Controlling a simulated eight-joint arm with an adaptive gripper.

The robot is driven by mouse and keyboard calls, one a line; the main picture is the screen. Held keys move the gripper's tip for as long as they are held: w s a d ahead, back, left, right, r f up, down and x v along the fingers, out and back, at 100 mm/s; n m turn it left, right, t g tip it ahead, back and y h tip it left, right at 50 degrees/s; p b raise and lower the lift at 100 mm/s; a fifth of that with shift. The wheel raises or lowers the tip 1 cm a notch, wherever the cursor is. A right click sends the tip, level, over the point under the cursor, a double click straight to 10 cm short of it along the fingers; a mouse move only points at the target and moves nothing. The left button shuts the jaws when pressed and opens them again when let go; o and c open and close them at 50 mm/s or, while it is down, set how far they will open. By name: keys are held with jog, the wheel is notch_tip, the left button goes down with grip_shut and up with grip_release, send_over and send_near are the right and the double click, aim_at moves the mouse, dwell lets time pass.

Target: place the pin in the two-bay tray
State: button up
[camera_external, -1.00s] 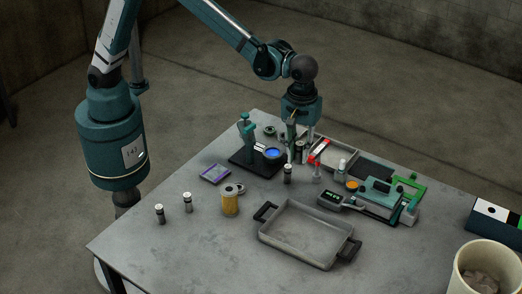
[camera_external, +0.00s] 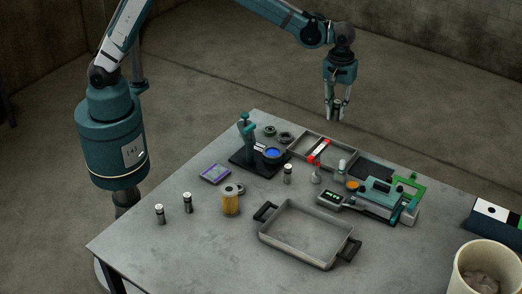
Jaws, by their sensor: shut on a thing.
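My gripper (camera_external: 335,115) is shut on a pin (camera_external: 337,104), a short cylinder with a dark body and pale end, held roughly upright between the fingers. It hangs in the air, in the picture above the back rim of the two-bay tray (camera_external: 344,157). The tray is a shallow grey-brown box with a bay on the left and one on the right. A red and white strip (camera_external: 319,151) lies at its middle. Whether the pin is straight over a bay, I cannot tell. Similar cylinders stand on the table: one (camera_external: 288,174) in front of the tray, two (camera_external: 187,203) at left.
A teal press-like stand (camera_external: 246,143) is left of the tray. A green-framed device (camera_external: 380,193) is to its right. A large handled pan (camera_external: 300,234), an orange cylinder (camera_external: 230,201) and a purple-edged tile (camera_external: 215,174) lie nearer. A bin (camera_external: 487,262) is far right.

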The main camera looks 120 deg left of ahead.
jog(key=a, duration=0.3)
send_over(329, 160)
notch_tip(329, 160, down, 10)
jog(key=shift+f, duration=0.5)
jog(key=shift+f, duration=3.15)
jog(key=shift+f, duration=0.1)
jog(key=shift+f, duration=1.75)
jog(key=shift+f, duration=0.15)
